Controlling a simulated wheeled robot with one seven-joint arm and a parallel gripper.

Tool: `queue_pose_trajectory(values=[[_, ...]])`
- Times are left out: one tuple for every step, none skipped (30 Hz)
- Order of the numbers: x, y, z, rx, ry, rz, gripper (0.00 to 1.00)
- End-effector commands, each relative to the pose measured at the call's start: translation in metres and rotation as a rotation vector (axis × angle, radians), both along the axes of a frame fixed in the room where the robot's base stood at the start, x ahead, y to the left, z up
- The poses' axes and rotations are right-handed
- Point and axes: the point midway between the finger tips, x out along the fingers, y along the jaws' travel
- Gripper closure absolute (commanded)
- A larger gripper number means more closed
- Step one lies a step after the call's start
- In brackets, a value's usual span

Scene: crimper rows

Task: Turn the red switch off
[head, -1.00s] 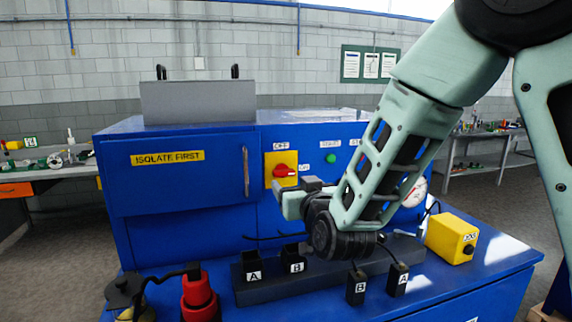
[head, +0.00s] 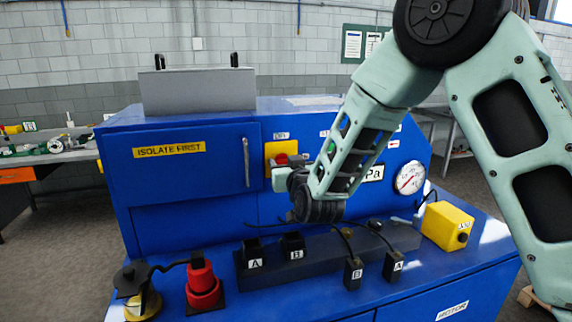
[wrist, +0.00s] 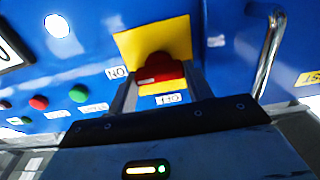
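The red switch (head: 281,159) is a knob on a yellow plate (wrist: 179,38) on the front of the blue cabinet. It also shows in the wrist view (wrist: 160,69), with its white-marked end towards the ON label (wrist: 117,72). The OFF label (wrist: 168,99) is at the plate's edge nearest my gripper. My gripper (wrist: 161,82) is open, with one finger on each side of the knob. I cannot tell whether the fingers touch it. In the head view my gripper (head: 281,180) hides the lower part of the switch and plate.
A metal door handle (wrist: 270,52) is beside the switch. Green and red buttons (wrist: 78,93) are on the other side.

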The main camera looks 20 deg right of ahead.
Motion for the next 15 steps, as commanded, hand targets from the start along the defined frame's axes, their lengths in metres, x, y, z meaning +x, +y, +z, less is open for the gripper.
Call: queue_pose_trajectory(values=[[-0.0001,-0.0001,0.0,0.0,0.0,0.0,0.72],[-0.0001,-0.0001,0.0001,0.0,0.0,0.0,0.72],[-0.0001,-0.0001,0.0001,0.0,0.0,0.0,0.72],[-0.0002,-0.0001,0.0,0.0,0.0,0.0,0.72],[-0.0002,-0.0001,0.0,-0.001,0.0,0.0,0.72],[-0.0002,-0.0001,-0.0002,-0.003,0.0,0.0,0.72],[-0.0002,-0.0001,-0.0003,-0.006,0.0,0.0,0.72],[-0.0002,-0.0001,-0.0004,-0.01,0.0,0.0,0.72],[-0.0002,-0.0001,-0.0007,-0.017,0.0,-0.001,0.72],[-0.0002,-0.0001,-0.001,-0.023,0.0,-0.001,0.72],[-0.0001,-0.0001,-0.0013,-0.032,0.0,-0.001,0.72],[-0.0001,0.0,-0.0018,-0.046,0.0,-0.001,0.72],[-0.0002,0.0003,-0.0021,-0.058,0.0,0.0,0.72],[-0.0002,0.0006,-0.0024,-0.072,0.0,0.0,0.72],[-0.0003,0.0009,-0.0024,-0.094,-0.001,0.001,0.72]])
